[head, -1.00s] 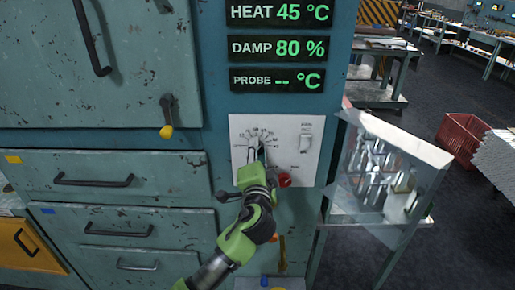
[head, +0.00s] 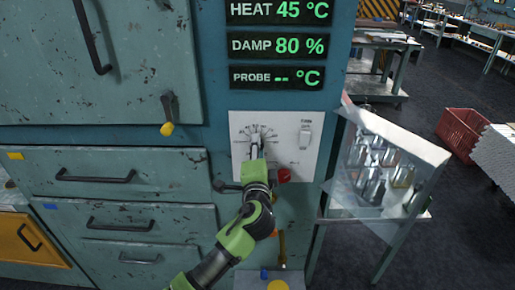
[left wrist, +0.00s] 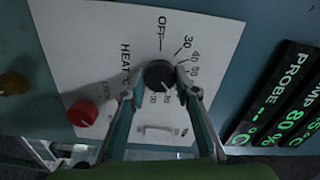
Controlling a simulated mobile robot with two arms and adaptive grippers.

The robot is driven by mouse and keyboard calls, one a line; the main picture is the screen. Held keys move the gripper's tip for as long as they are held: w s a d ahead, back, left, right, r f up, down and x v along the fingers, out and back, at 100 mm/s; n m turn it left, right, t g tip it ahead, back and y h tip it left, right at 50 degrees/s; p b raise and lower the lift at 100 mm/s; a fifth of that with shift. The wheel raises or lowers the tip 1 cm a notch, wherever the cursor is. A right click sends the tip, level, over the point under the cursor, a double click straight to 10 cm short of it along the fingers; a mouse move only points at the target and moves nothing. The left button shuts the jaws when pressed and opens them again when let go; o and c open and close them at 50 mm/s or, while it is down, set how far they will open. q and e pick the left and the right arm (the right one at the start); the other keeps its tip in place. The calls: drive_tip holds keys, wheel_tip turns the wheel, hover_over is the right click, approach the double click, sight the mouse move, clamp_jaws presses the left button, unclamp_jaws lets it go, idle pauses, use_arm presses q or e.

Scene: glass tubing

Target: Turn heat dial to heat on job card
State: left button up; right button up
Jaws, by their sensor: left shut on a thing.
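The heat dial is a black round knob (left wrist: 159,74) on a white panel (head: 306,157), with a printed scale from OFF through 30, 40, 50 up to about 80. My left gripper (head: 256,150) reaches up to it from below. In the left wrist view its fingers (left wrist: 160,80) close on both sides of the knob. In the head view the fingers largely hide the dial. The heat display (head: 279,12) reads 45 °C. No job card can be made out. My right gripper is out of view.
A red knob (head: 284,175) sits right beside the gripper, low on the panel, and a pale switch (head: 305,137) is at upper right. Damp reads 80 %; the probe display (head: 277,77) shows dashes. A stand with glassware (head: 430,155) is to the right.

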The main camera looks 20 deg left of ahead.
use_arm(q)
drive_tip(key=o, duration=1.1)
drive_tip(key=v, duration=1.2)
use_arm(e)
drive_tip(key=shift+d, duration=0.1)
